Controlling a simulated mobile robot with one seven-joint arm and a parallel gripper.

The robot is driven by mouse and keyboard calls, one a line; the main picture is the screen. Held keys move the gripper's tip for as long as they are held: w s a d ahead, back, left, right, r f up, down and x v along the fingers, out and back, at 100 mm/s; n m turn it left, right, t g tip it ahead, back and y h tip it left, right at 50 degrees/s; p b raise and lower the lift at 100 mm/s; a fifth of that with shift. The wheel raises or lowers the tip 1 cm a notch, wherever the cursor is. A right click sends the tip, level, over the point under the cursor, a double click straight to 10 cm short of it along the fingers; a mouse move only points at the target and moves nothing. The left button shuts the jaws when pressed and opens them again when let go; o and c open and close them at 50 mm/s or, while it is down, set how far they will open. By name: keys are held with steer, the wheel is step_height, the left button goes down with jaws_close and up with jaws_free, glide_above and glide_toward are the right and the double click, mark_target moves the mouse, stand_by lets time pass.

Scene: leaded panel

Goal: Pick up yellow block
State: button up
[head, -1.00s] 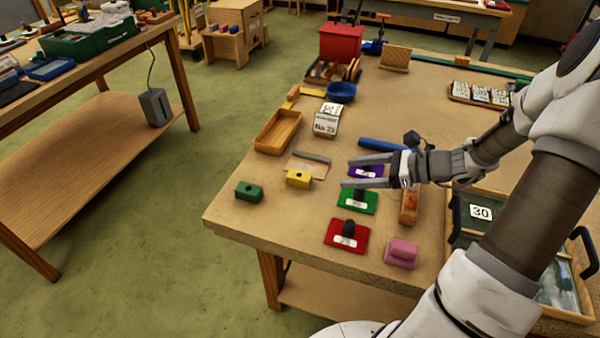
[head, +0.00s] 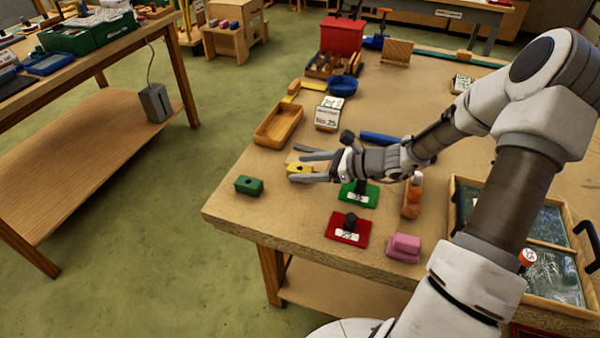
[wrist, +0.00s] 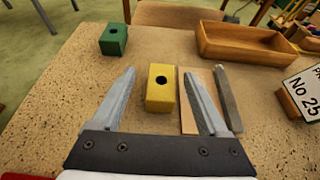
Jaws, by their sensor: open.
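The yellow block (wrist: 161,97) has a dark hole in its top and sits on the wooden table (wrist: 80,90). In the head view the yellow block (head: 297,168) is partly covered by my gripper (head: 315,167). In the wrist view my gripper (wrist: 165,90) is open, its two fingers to the left and right of the block. The block shows between the fingers, closer to the right one.
A green block (head: 249,185) stands to the left. A wooden tray (head: 278,127) lies behind, beside a "No 25" card (head: 328,112). A flat wooden piece and a grey bar (wrist: 228,98) lie right of the yellow block. Green (head: 366,194) and red (head: 348,229) plates lie nearer the front.

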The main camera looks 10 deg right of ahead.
mark_target(297, 168)
steer(key=x, duration=0.3)
steer(key=shift+w+a+f, duration=0.2)
jaws_close()
